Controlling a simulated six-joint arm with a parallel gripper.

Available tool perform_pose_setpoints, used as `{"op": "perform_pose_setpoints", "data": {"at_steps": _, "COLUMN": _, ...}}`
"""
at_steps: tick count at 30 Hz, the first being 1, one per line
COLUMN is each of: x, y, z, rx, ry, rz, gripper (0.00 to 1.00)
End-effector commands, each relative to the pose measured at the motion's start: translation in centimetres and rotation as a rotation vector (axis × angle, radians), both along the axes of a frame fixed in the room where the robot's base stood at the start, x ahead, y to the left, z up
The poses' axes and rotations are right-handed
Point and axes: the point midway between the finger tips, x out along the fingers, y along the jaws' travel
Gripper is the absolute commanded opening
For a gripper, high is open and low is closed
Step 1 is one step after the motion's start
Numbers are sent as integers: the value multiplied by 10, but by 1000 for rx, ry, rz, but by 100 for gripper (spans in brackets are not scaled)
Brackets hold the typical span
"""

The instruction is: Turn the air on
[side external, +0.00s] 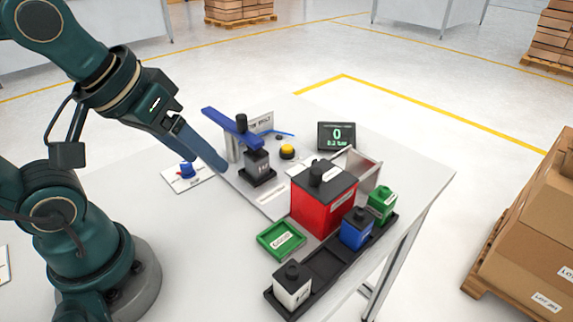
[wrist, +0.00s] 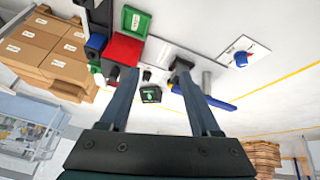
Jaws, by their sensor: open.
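The air control appears to be a blue knob (side external: 187,170) on a white labelled plate on the table, left of the press; its lettering is too small to read. It also shows in the wrist view as a blue knob (wrist: 241,60) at the upper right. A small dark display (side external: 337,136) shows a green 0 with a smaller line below.
A press (side external: 257,165) with a blue bar stands near my fingers, with a yellow button (side external: 287,151) beside it. A red box (side external: 324,197), a green tray (side external: 281,240) and a black rack (side external: 325,262) with small blocks fill the right side.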

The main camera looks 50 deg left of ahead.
Motion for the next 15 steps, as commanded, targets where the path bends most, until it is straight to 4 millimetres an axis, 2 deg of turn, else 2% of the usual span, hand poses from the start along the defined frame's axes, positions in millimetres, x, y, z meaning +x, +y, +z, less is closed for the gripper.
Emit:
{"op": "perform_pose_setpoints", "data": {"at_steps": 4, "x": 24, "y": 18, "z": 5, "rx": -95, "ry": 42, "rz": 262, "gripper": 64}}
{"op": "perform_pose_setpoints", "data": {"at_steps": 8, "x": 45, "y": 42, "z": 2, "rx": -170, "ry": 89, "rz": 507, "gripper": 64}}
{"op": "perform_pose_setpoints", "data": {"at_steps": 15, "x": 76, "y": 109, "z": -25, "rx": -294, "ry": 189, "rz": 997, "gripper": 64}}
